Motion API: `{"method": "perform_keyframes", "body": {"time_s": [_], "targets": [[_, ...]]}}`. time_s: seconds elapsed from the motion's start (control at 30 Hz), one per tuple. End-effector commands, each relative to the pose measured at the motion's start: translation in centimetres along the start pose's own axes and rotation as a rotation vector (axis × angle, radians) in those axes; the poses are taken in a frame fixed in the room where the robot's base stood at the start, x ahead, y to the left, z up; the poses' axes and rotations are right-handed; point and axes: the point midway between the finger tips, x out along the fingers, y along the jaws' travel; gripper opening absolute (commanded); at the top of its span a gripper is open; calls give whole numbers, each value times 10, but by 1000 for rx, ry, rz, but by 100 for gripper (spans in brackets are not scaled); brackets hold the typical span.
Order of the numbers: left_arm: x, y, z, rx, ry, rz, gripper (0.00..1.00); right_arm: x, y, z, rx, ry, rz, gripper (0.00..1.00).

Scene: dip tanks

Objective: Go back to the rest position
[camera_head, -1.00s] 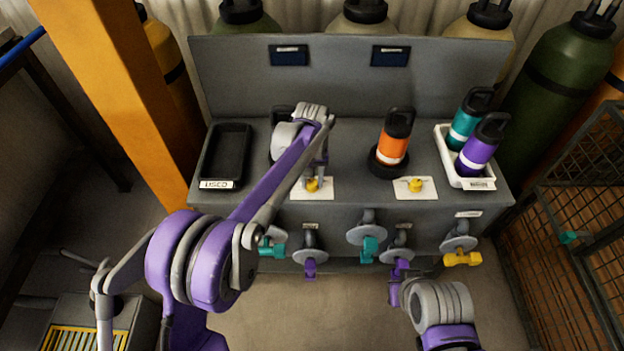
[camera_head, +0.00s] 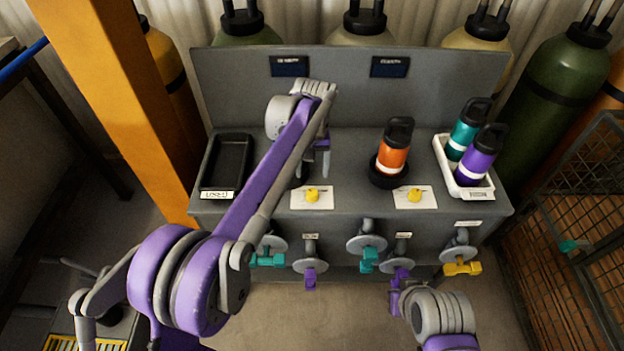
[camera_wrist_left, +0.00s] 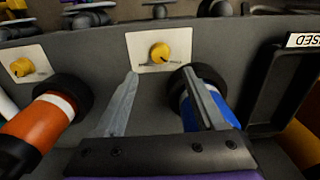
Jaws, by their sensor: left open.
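My left gripper (camera_head: 314,165) is over the front left of the grey bench in the head view, above and behind the left yellow knob (camera_head: 312,195). In the left wrist view its two fingers (camera_wrist_left: 162,88) are apart with nothing between them. A blue bottle (camera_wrist_left: 218,108) stands in a dark round holder, partly behind one finger; in the head view my left arm hides it. Part of my right arm (camera_head: 440,312) shows low at the right, in front of the bench; whether its jaws are open does not show.
An orange bottle (camera_head: 393,152) stands in a dark holder. A white tray (camera_head: 444,160) holds a teal bottle (camera_head: 467,127) and a purple bottle (camera_head: 483,155). The black USED tray (camera_head: 210,180) is empty. Valves with coloured handles line the bench front. A wire cage (camera_head: 575,215) stands right.

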Motion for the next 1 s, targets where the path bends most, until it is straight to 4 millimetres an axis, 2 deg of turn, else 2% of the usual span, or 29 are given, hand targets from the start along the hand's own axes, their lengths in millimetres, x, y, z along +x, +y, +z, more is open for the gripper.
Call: {"method": "perform_keyframes", "body": {"time_s": [0.1, 0.2, 0.73, 0.87, 1.0], "targets": [[-13, 0, 0, 0, 0, 0, 72, -1, 0, -1, 0, 1, 0, 0], [-17, 0, 0, 0, 0, 0, 72, -1, 0, -1, 0, 1, 0, 0], [-19, -1, 1, 0, 2, 1, 72, -2, 0, -1, 0, 1, 0, 0], [-30, -15, 12, 0, 24, 7, 72, -4, 0, -3, 0, 2, 0, 0], [-51, -47, 41, 0, 80, 21, 72, -9, 0, -7, 0, 4, 0, 0]]}}
